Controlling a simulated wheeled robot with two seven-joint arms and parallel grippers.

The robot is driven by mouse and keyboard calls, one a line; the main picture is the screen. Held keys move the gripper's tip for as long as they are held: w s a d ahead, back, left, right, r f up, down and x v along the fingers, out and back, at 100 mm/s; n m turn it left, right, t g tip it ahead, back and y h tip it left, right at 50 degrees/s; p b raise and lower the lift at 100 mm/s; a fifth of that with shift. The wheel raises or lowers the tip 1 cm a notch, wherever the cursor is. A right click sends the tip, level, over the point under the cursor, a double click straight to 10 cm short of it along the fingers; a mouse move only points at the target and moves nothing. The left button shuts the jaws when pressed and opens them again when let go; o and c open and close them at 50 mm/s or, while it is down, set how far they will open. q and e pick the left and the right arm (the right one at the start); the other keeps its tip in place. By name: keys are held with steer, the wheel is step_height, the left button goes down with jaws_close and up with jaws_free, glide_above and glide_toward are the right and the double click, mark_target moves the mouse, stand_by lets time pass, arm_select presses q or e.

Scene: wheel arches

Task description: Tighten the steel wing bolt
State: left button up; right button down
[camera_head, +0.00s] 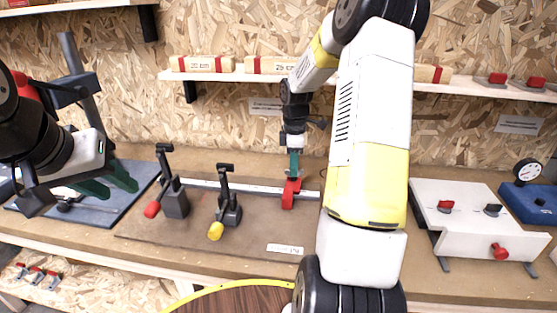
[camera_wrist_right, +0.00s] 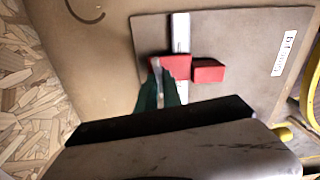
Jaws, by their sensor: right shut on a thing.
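My right gripper (camera_head: 293,174) reaches down to a red stop block (camera_head: 289,195) on a steel rail (camera_head: 250,188). In the right wrist view its green fingers are shut on a small grey piece (camera_wrist_right: 157,68) on top of the red block (camera_wrist_right: 207,71). This piece looks like the steel wing bolt, but the fingers hide most of it, and how far it is turned cannot be told. My left gripper (camera_head: 108,184) is open and empty above the dark blue plate (camera_head: 130,197) at the left.
Toggle clamps with a red handle (camera_head: 152,209) and a yellow handle (camera_head: 215,231) stand left of the red block. A white box (camera_head: 462,222) with knobs and a blue gauge stand (camera_head: 530,204) are at the right. A shelf (camera_head: 222,75) with wooden blocks runs behind the bench.

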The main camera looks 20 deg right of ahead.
steer(key=shift+m, duration=0.3)
steer(key=m, duration=0.5)
steer(key=shift+w, duration=0.1)
steer(key=m, duration=0.5)
steer(key=shift+d+r+m, duration=0.1)
steer(key=shift+m, duration=0.3)
steer(key=m, duration=0.3)
steer(key=shift+w+m, duration=0.1)
steer(key=shift+m, duration=0.3)
steer(key=shift+d+m, duration=0.1)
steer(key=shift+m, duration=1.8)
steer(key=c, duration=1.6)
jaws_free()
steer(key=shift+c, duration=0.2)
steer(key=shift+o, duration=0.7)
